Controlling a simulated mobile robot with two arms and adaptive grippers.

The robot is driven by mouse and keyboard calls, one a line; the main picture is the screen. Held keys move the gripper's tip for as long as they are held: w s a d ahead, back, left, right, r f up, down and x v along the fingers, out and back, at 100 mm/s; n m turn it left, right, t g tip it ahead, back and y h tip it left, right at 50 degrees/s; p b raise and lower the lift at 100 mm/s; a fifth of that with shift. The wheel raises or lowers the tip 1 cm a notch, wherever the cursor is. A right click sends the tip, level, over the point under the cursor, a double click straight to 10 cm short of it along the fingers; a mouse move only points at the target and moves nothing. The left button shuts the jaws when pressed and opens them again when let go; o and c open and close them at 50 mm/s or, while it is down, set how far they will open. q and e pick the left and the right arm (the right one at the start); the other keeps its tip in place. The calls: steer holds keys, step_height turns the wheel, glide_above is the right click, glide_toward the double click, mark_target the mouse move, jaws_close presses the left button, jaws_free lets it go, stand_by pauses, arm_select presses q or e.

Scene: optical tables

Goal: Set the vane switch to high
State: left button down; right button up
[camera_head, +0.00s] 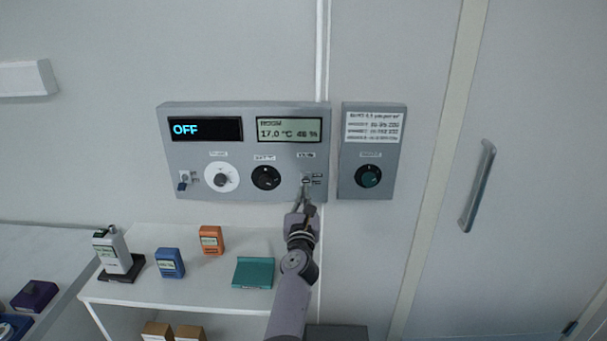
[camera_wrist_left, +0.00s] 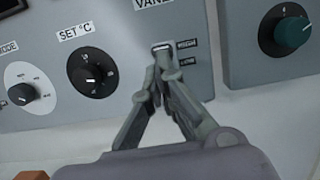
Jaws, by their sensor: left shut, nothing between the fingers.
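The vane switch (camera_head: 306,180) is a small switch at the lower right of the grey wall control panel (camera_head: 240,167). It also shows in the left wrist view (camera_wrist_left: 161,46), under a cut-off "VANE" label, with small labels at its right. My left gripper (camera_head: 306,198) is shut and empty, its fingertips right at or just below the switch. In the left wrist view the closed fingertips (camera_wrist_left: 160,72) partly cover the switch. Whether they touch it, and how the switch is set, I cannot tell. My right gripper is not in view.
The panel has an "OFF" display (camera_head: 205,129), a room display (camera_head: 289,129), a white mode dial (camera_head: 222,177), a black set-temperature dial (camera_head: 266,177) and a toggle (camera_head: 183,182). A second panel with a green knob (camera_head: 368,176) is beside it. Small devices stand on a white table (camera_head: 210,285) below.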

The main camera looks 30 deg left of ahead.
arm_select(q)
step_height(320, 180, up, 9)
stand_by(0.5)
steer(key=shift+d, duration=0.1)
stand_by(0.3)
